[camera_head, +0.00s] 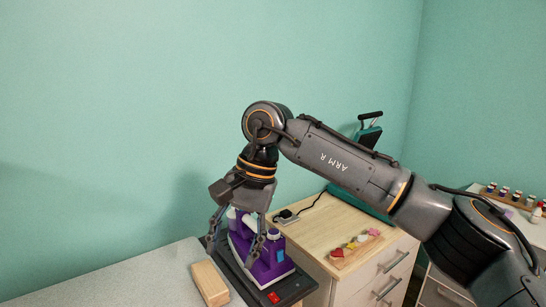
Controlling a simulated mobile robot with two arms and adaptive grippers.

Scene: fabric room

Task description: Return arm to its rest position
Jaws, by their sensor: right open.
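My right arm (345,160) comes in from the right, raised and bent at the elbow, with its forearm pointing down. My right gripper (236,240) hangs at the arm's end with its fingers spread apart. The fingers are around the upper part of a purple and white object (265,262); I cannot tell whether they touch it. The purple object stands on a dark base (285,290) with a red switch. The gripper hides part of its top. My left gripper is not in view.
A wooden block (210,283) lies on the grey table (130,285) beside the dark base. A wooden-topped drawer cabinet (320,225) stands behind, holding small coloured pieces on a strip (355,247) and a teal device (368,135). Small bottles (505,193) stand at far right.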

